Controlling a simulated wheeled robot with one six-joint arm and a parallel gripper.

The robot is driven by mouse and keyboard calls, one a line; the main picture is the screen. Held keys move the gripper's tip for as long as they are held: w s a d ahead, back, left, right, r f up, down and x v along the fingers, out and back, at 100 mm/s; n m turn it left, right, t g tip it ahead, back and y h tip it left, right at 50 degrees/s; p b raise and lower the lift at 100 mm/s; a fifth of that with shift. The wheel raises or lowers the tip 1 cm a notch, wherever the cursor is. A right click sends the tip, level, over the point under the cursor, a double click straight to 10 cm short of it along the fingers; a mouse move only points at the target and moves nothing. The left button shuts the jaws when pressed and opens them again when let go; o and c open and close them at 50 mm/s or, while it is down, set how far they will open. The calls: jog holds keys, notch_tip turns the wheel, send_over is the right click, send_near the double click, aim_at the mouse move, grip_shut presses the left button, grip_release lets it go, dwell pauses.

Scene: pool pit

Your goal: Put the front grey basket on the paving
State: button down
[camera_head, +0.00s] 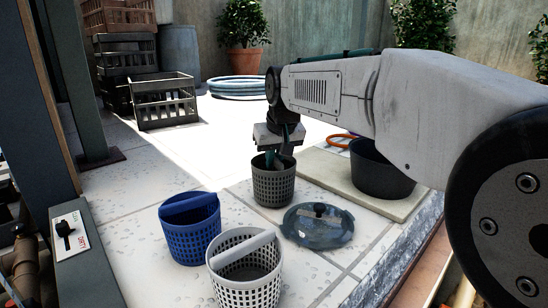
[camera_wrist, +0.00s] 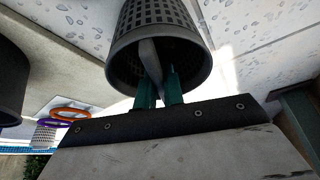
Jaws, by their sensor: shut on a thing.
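A dark grey perforated basket (camera_head: 273,188) is under my gripper (camera_head: 279,160) in the head view. The teal fingers of my gripper (camera_wrist: 160,88) are shut on the basket's handle in the wrist view, where the grey basket (camera_wrist: 133,57) is seen at its open top. The basket looks upright. Its base is at or just above the pale paving (camera_head: 140,185); I cannot tell whether it touches. A light grey basket (camera_head: 245,290) and a blue basket (camera_head: 190,243) stand nearer the camera on the paving.
A blue translucent lid (camera_head: 318,227) with a dark knob lies close to the right of the held basket. A black tub (camera_head: 378,172) stands on a pale slab (camera_head: 405,207) behind it. Stacked crates (camera_head: 164,103), a coiled hose (camera_head: 238,88) and a potted plant (camera_head: 243,35) are further back. Paving at left is clear.

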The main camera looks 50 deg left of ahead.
jog(key=shift+f, duration=0.45)
jog(key=c, duration=1.4)
grip_release()
jog(key=shift+f, duration=0.1)
jog(key=shift+c, duration=0.2)
jog(key=v, duration=0.7)
jog(key=shift+d+r, duration=0.15)
jog(key=shift+r, duration=0.2)
